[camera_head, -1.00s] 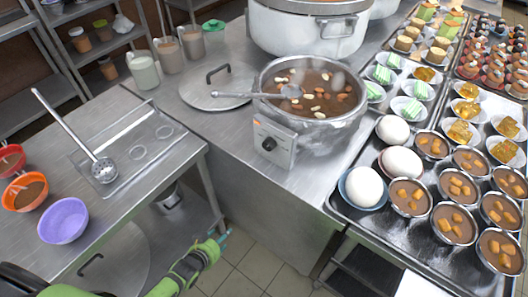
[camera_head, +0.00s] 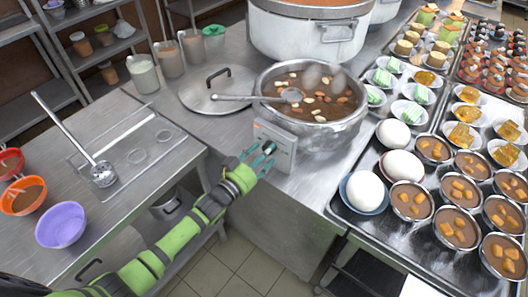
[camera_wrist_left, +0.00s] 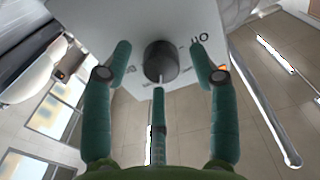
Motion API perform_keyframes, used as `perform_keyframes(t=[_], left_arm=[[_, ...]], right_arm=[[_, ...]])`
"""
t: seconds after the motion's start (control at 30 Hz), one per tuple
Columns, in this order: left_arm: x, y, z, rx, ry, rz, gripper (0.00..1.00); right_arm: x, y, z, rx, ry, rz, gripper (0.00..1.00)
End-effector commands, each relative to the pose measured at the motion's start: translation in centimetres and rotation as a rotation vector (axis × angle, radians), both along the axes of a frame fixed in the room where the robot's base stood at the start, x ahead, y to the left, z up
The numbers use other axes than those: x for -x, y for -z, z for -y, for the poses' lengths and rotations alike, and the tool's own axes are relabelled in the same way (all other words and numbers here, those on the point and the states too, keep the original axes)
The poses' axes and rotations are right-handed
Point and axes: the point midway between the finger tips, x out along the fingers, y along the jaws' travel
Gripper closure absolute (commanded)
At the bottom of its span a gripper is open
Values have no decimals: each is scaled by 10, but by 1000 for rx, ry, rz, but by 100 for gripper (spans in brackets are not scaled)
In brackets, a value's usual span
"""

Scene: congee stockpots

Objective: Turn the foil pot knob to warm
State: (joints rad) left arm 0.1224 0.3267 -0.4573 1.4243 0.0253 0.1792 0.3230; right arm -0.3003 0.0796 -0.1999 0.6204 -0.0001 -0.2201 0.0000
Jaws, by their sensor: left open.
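The foil pot (camera_head: 318,105), a silvery pot of brown congee with a ladle in it, stands on the steel counter. Its pale control box (camera_head: 276,146) faces the front edge. In the left wrist view the dark round knob (camera_wrist_left: 160,61) sits on the white panel, between and beyond my fingertips. Lettering shows beside it at the right, partly behind a finger. My left gripper (camera_head: 259,160) is in front of the box, and its fingers hide the knob in the head view. It also shows in the left wrist view (camera_wrist_left: 160,75), open around the knob's sides with visible gaps. My right gripper is not in view.
A tray of eggs and dessert cups (camera_head: 432,235) stands to the right of the pot. A round lid (camera_head: 217,89) lies on the counter to its left. A side table (camera_head: 90,175) with bowls and a skimmer is at the left.

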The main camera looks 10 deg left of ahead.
Motion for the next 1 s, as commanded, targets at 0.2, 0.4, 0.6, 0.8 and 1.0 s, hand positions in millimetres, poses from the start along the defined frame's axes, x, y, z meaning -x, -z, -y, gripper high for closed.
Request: perform_keyframes(t=[0.2,0.4,0.6,0.8,1.0], left_arm=[[-5,0,2,-1,0,0,40],[-4,0,2,-1,0,0,72],[-4,1,2,-2,-1,-1,97],[-4,1,2,14,-1,-11,97],[-4,2,1,87,-1,-47,97]], right_arm=[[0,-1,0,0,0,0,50],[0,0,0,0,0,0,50],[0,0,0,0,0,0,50],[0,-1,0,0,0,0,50],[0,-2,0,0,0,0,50]])
